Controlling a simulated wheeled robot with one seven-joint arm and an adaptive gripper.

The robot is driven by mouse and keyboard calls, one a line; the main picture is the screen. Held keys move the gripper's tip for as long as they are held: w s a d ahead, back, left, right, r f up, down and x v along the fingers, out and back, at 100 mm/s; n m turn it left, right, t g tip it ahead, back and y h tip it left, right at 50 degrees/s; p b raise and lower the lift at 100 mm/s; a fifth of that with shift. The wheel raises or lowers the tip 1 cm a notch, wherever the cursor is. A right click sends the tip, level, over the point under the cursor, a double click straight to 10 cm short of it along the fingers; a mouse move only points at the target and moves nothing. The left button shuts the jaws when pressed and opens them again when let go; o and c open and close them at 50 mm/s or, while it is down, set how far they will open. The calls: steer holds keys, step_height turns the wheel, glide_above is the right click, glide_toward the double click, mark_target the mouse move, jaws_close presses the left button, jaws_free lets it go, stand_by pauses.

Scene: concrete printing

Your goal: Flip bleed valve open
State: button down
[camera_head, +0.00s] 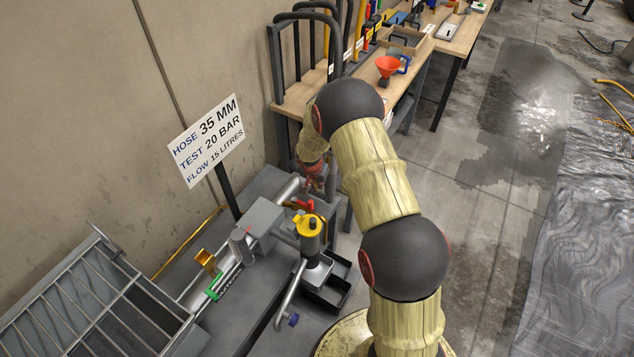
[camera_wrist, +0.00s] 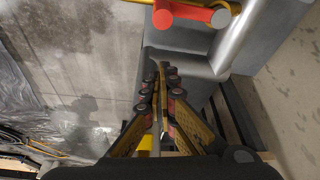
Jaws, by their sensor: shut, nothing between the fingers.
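The bleed valve shows as a red lever (camera_head: 301,204) on the grey pump rig, beside the yellow-topped cylinder (camera_head: 309,226). In the wrist view a red lever (camera_wrist: 188,13) lies across the top edge, partly cut off, next to a silver pipe (camera_wrist: 238,38). My gripper (camera_wrist: 161,70) is shut and empty, its fingertips pointing toward the grey housing below the lever and apart from the lever in the picture. In the head view my gripper (camera_head: 316,178) is small and partly hidden, just behind the red lever. Whether it touches anything there is unclear.
A sign (camera_head: 207,140) stands on a post against the wall. A metal grating (camera_head: 90,305) lies at the lower left. Wooden benches (camera_head: 458,32) with tools and a red funnel (camera_head: 388,66) stand behind. Open wet floor and plastic sheeting (camera_head: 585,250) are at right.

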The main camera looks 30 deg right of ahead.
steer(key=s+a, duration=0.1)
steer(key=s+a+f, duration=0.1)
steer(key=shift+s+a+b, duration=0.3)
steer(key=shift+b, duration=0.1)
stand_by(0.4)
